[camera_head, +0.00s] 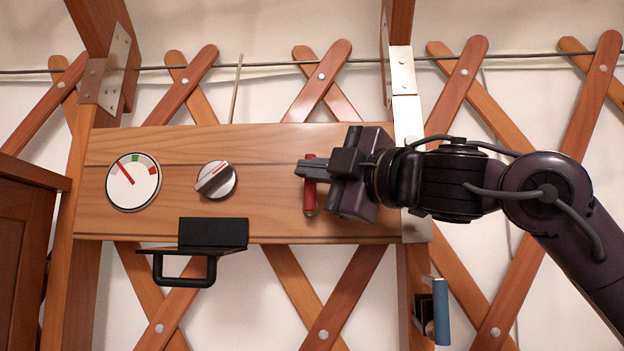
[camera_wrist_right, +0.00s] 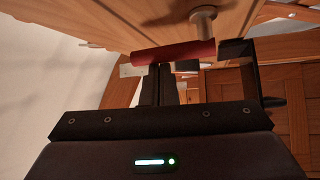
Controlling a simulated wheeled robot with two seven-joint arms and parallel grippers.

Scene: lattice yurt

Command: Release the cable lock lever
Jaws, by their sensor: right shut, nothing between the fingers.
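A red lever (camera_head: 310,196) stands roughly upright in the picture on the right part of the wooden board (camera_head: 262,143). It also shows in the right wrist view as a red bar (camera_wrist_right: 172,53) just beyond my fingertips. My right gripper (camera_head: 303,170) comes in from the right, its shut fingers crossing in front of the lever's upper part. The fingers (camera_wrist_right: 160,72) hold nothing; I cannot tell whether they touch the lever. A blue handle (camera_head: 441,311) hangs lower right beside the post. No label shows which is the cable lock lever. My left gripper is not in view.
The board carries a dial gauge (camera_head: 133,182) with a red needle and a round knob (camera_head: 216,180). A black block with a loop handle (camera_head: 184,284) sticks out at its lower edge. A grey cable (camera_head: 255,66) runs across the lattice above.

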